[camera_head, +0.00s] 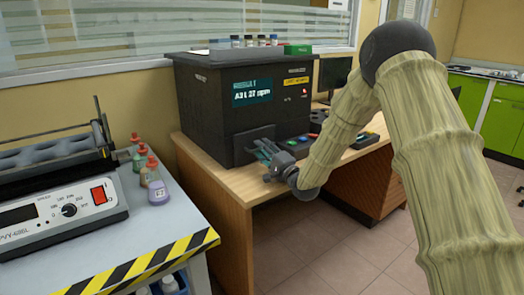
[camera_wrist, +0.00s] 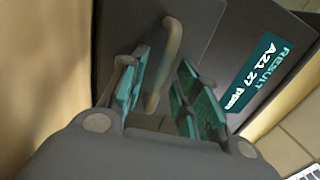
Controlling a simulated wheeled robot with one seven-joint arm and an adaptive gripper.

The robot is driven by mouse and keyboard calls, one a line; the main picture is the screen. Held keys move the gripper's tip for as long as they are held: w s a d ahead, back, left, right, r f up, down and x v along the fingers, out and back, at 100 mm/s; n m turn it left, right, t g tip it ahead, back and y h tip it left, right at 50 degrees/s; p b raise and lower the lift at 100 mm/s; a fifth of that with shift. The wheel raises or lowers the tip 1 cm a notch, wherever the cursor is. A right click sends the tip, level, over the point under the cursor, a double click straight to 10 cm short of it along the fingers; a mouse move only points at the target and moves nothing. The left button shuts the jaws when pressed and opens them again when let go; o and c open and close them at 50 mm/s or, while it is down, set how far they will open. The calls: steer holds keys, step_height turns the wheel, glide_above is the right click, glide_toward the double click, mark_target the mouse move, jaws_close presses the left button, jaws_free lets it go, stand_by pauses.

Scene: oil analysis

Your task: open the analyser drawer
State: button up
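The analyser (camera_head: 207,115) is a dark box with a lit result display, standing on the wooden desk. Its drawer front (camera_head: 252,137) is a dark panel low on the front face, partly hidden by my gripper; I cannot tell whether it stands out from the body. My gripper (camera_head: 264,148) is at the drawer front. In the wrist view, my gripper (camera_wrist: 158,88) is open, its teal pads apart. A curved pale handle (camera_wrist: 173,50) on the dark panel shows between and just beyond the fingers. I cannot tell whether the pads touch it.
Several small bottles and a green box (camera_head: 297,49) sit on top of the analyser. At the left, a bench (camera_head: 150,235) with striped edging carries a shaker device (camera_head: 60,215) and several capped bottles. Tiled floor (camera_head: 310,245) is free in front of the desk.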

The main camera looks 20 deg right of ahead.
steer(key=shift+w+a+r, duration=0.1)
steer(key=shift+w, duration=0.3)
jaws_close()
steer(key=shift+s, duration=0.1)
